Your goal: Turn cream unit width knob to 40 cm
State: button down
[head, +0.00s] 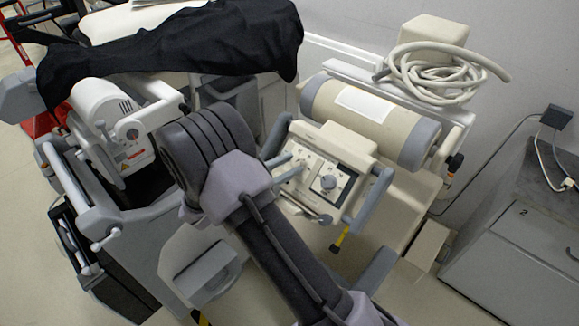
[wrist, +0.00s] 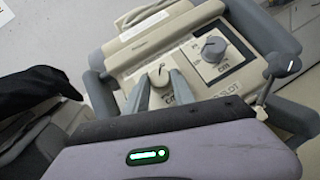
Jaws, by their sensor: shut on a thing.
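The cream unit (head: 345,147) has a sloping control panel with two knobs. The left knob (wrist: 158,76) is light-coloured and stands between my fingertips. The right knob (wrist: 213,48) is grey on a dial plate with marks and "cm" lettering; in the head view this knob (head: 328,182) is clear of my gripper. My gripper (wrist: 160,82) is shut on the left knob, one grey finger at each side; in the head view the gripper (head: 290,174) reaches the left part of the panel. The scale around the held knob is too small to read, and I cannot tell which knob is width.
Grey handles (head: 370,197) flank the panel. A cream cylinder (head: 365,120) and coiled hose (head: 440,75) lie behind it. A white unit (head: 115,130) stands left, partly under a black cloth (head: 200,45). A grey cabinet (head: 525,245) stands right.

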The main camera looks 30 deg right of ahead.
jog(key=m+g+p, duration=0.1)
jog(key=m+g, duration=0.1)
jog(key=m+g+y+p, duration=0.1)
jog(key=m, duration=0.2)
jog(key=w+m+g+y+p, duration=0.1)
jog(key=m+g, duration=0.1)
jog(key=m, duration=0.1)
jog(key=shift+r+g, duration=0.3)
jog(key=shift+r, duration=0.05)
jog(key=shift+w+d+r+m+g+y+p, duration=0.1)
jog(key=shift+m+g+y+p, duration=0.45)
jog(key=shift+m+y, duration=0.55)
jog(key=shift+w+d+m+g+y+p, duration=0.1)
jog(key=shift+m+g+y+p, duration=0.5)
jog(key=shift+m, duration=0.9)
jog(key=c, duration=1.1)
grip_release()
jog(key=shift+o, duration=0.2)
